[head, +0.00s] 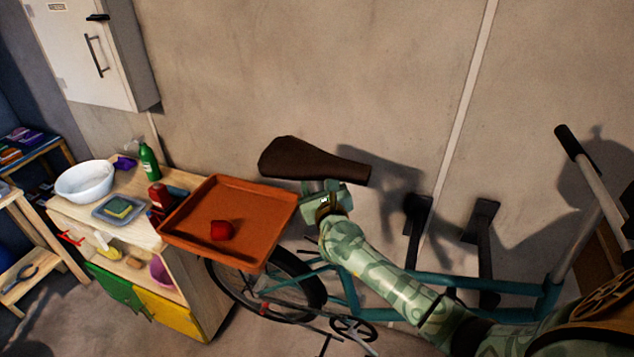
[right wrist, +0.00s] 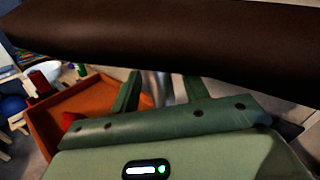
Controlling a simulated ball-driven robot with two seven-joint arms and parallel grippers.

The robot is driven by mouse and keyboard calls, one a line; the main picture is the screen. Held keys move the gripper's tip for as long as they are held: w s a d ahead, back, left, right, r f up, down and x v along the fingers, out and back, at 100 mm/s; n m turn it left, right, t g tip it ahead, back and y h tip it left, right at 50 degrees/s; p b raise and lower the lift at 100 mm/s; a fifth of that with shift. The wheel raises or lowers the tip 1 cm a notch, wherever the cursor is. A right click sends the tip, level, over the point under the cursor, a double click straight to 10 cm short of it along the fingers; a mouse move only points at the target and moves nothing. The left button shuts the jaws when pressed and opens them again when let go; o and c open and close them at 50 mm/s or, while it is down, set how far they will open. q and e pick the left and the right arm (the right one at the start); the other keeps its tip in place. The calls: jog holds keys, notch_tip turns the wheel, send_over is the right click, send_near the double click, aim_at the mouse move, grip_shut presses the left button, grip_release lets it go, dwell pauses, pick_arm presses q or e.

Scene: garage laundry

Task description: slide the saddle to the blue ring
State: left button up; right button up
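The dark brown saddle (head: 312,160) sits on top of the teal bicycle by the wall, in the middle of the head view. It also fills the top of the right wrist view (right wrist: 150,45). My right gripper (head: 326,196) is just below the saddle. In the right wrist view its two green fingers (right wrist: 160,92) stand apart on either side of the silver seat post (right wrist: 158,86), with no clear contact. The post is mostly hidden behind my gripper in the head view. I cannot make out a blue ring. My left gripper is not in view.
An orange tray (head: 188,207) with a red object (head: 222,230) stands close left of my right gripper. A wooden cabinet (head: 200,300) holds a white bowl (head: 85,181) and a green bottle (head: 148,161). The teal frame (head: 400,278) runs below my right arm.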

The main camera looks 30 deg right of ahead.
jog(key=shift+s, duration=0.1)
jog(key=v, duration=1.6)
jog(key=shift+b, duration=0.35)
